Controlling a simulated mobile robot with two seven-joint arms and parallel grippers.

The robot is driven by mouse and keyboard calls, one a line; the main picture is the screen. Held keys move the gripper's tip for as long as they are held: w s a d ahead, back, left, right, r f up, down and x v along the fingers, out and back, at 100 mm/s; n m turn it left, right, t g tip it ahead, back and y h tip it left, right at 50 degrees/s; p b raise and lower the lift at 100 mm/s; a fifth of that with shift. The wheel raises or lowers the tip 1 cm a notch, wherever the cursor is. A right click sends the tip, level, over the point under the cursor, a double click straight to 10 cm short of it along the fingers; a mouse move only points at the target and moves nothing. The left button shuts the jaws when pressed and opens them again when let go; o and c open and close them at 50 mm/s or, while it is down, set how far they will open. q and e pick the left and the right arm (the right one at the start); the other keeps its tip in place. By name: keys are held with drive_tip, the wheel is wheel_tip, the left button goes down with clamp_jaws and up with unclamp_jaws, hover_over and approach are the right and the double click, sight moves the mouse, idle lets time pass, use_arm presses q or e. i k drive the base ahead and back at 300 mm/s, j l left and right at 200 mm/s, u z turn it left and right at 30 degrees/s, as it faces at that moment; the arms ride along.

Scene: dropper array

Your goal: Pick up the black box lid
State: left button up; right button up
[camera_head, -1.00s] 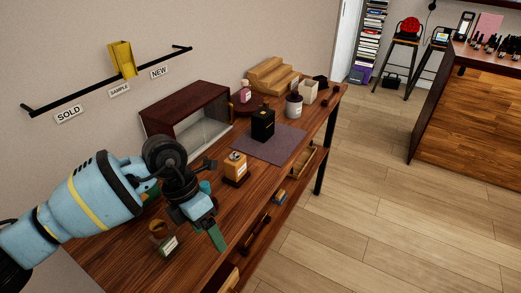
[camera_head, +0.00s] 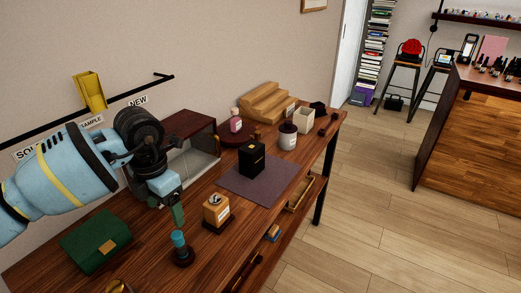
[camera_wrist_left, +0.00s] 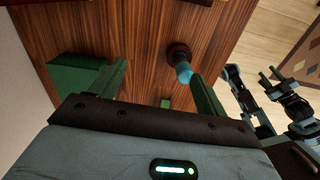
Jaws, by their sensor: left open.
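The black box (camera_head: 252,160) stands upright on a grey-purple mat (camera_head: 235,183) on the wooden table. Its black lid (camera_head: 252,146) sits on top, and the seam is too small to make out. My left gripper (camera_head: 178,207) is above the table, left of the box and apart from it. In the left wrist view, its green fingers (camera_wrist_left: 150,92) are wide apart with nothing between them.
A wooden block on a dark base (camera_head: 216,210) and a teal-topped dropper (camera_head: 180,245) stand near my left gripper. A green case (camera_head: 95,241) lies at the left.

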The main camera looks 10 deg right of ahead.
sight(252, 155)
drive_tip(key=i+l, duration=0.9)
drive_tip(key=l, duration=0.15)
